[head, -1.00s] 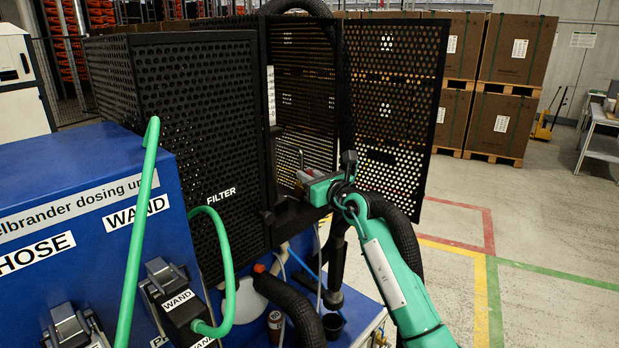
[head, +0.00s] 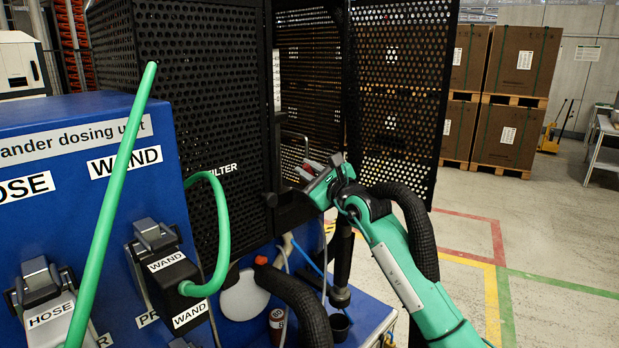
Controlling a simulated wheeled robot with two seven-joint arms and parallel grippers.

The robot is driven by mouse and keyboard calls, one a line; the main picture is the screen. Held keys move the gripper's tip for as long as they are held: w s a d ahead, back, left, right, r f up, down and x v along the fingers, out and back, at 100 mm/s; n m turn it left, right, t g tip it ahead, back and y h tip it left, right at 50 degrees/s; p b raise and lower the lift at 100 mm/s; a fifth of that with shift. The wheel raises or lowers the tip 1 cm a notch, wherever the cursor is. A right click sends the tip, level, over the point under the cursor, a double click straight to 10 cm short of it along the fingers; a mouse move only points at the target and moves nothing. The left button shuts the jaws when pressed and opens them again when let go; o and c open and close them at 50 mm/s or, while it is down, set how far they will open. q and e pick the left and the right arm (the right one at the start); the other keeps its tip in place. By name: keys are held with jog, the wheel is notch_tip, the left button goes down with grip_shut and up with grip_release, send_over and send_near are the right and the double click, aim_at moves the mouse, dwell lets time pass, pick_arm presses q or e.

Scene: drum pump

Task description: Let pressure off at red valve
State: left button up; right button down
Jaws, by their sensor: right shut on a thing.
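My right arm comes in from the lower right, and its gripper (head: 309,172) is at the open front of the black perforated filter cage (head: 210,110). My left gripper is not in view.
The blue dosing unit (head: 60,130) stands at the left with WAND and HOSE fittings. A green hose (head: 112,210) rises in front of it. A black corrugated hose (head: 305,310) runs below the cage. Stacked boxes (head: 520,75) stand behind open floor at right.

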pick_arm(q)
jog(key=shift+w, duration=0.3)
pick_arm(e)
jog(key=c, duration=1.4)
grip_release()
jog(key=shift+c, duration=0.2)
jog(key=shift+s, duration=0.1)
